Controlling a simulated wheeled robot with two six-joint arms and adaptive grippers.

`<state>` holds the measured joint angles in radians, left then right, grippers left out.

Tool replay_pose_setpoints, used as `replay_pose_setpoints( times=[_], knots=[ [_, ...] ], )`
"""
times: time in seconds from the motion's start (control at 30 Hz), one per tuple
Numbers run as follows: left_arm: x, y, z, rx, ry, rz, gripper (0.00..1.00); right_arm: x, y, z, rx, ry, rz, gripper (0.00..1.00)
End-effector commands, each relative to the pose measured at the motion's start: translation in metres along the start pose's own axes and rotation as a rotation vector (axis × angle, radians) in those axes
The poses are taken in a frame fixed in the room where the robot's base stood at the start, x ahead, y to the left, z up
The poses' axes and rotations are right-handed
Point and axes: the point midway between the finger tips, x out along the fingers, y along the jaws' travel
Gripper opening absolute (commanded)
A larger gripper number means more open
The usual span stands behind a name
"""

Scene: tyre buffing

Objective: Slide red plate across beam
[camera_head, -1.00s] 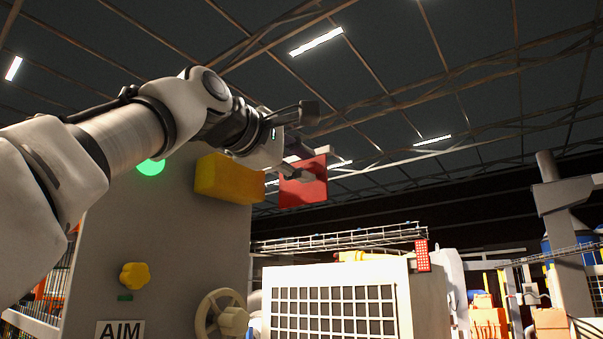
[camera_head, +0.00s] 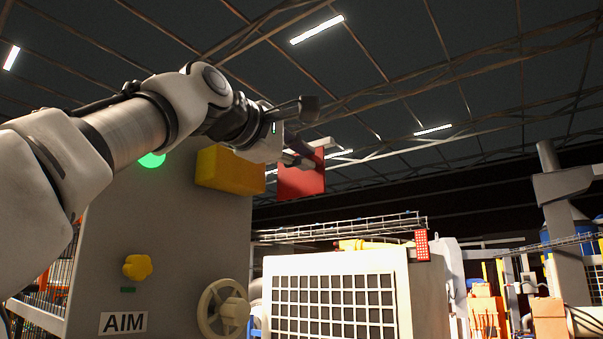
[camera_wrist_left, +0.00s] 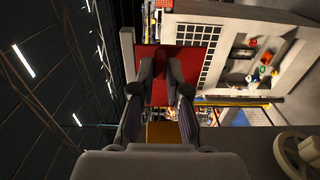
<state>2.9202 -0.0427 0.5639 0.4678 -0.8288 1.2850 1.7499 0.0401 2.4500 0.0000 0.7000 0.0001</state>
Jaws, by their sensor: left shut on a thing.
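A flat red plate (camera_head: 304,180) hangs upright in the air at the end of my left arm in the head view. My left gripper (camera_head: 294,158) is shut on it. In the wrist view the two fingers lie over the red plate (camera_wrist_left: 161,54), which extends beyond the fingertips. A yellow block (camera_head: 230,168) projects from the grey cabinet beside the gripper in the head view. A pale bar (camera_wrist_left: 127,48) runs along one edge of the plate in the wrist view; I cannot tell whether it touches the plate or is the beam. My right gripper is out of view.
A tall grey cabinet (camera_head: 175,245) with an AIM sign, yellow knob (camera_head: 137,267) and handwheel (camera_head: 222,308) stands at left. A white machine with a grid front (camera_head: 335,305) stands below the plate in the picture. Space right of the plate looks open.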

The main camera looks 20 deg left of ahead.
Motion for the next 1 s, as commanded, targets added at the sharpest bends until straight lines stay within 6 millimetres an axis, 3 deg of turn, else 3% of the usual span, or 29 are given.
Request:
replay_pose_setpoints(
  times=[0.7, 1.0],
  knots=[
    [0.0, 0.001, -0.052, -0.001, 0.0, 0.001, 0.0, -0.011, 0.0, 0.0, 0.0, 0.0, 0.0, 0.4],
    [-0.001, 0.002, -0.062, -0.002, 0.002, 0.004, 0.0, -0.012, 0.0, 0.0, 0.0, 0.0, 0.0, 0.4]
  ],
)
